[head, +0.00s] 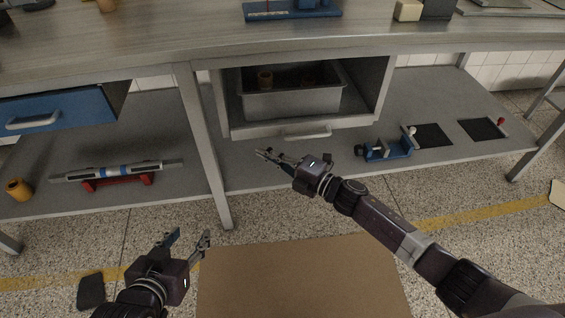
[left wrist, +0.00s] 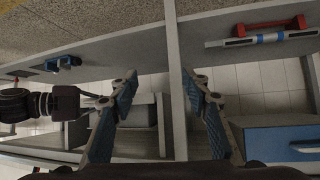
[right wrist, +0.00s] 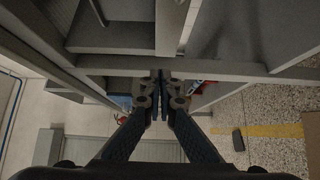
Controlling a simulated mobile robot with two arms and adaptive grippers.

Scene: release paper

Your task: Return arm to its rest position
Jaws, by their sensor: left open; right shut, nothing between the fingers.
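My right arm reaches in from the lower right of the head view. Its gripper (head: 268,155) is shut and empty, in front of the lower shelf and below the open drawer. In the right wrist view its fingers (right wrist: 162,80) meet with nothing between them. My left gripper (head: 191,240) is low at the left of the head view, above the floor, open and empty. In the left wrist view its fingers (left wrist: 160,80) stand wide apart, with a bench leg behind the gap.
An open drawer holds a grey bin (head: 292,104). A blue drawer (head: 75,108) sticks out at left. The lower shelf (head: 262,178) carries a blue clamp (head: 384,151), a rod on a red stand (head: 118,182) and an orange cup (head: 18,189). A brown mat (head: 300,275) lies on the floor.

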